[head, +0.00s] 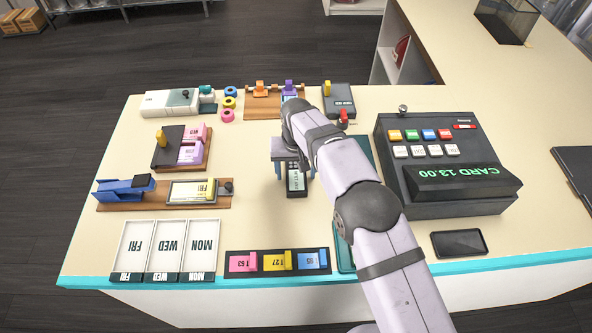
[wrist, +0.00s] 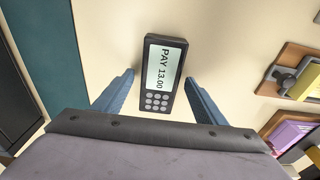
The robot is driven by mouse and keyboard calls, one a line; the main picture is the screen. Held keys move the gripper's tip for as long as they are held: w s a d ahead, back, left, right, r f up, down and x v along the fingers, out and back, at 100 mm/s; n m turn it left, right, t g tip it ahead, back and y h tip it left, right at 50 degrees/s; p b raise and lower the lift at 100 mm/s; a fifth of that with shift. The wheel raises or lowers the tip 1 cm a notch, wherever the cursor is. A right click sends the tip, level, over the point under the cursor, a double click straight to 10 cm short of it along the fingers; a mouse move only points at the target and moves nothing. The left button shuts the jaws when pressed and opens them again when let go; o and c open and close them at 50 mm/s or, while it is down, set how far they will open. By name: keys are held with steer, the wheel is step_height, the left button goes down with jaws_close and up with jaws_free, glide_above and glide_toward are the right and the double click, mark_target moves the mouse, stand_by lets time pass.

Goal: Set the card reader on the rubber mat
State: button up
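The card reader (head: 296,181) is a small dark handheld with a pale screen reading PAY 13.00 and round grey keys. It also shows in the wrist view (wrist: 163,75), on the cream counter. My gripper (wrist: 160,77) is open, with one blue finger on each side of the reader and a visible gap to both. In the head view my gripper (head: 294,172) is over the reader's far part. The rubber mat, seemingly the dark teal sheet (head: 345,262), lies right of the reader, largely hidden by my arm. It shows at the left in the wrist view (wrist: 35,45).
A big dark cash register (head: 445,165) stands right of the mat, with a black phone (head: 458,243) in front. A ticket tray (head: 278,262) and day-labelled trays (head: 165,250) line the near edge. A blue stapler-like tool (head: 125,188) is at left.

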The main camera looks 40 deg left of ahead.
mark_target(296, 179)
steer(key=shift+o, duration=0.5)
step_height(296, 179, up, 12)
steer(key=s+d+b, duration=0.1)
steer(key=b, duration=0.2)
steer(key=shift+r, duration=0.15)
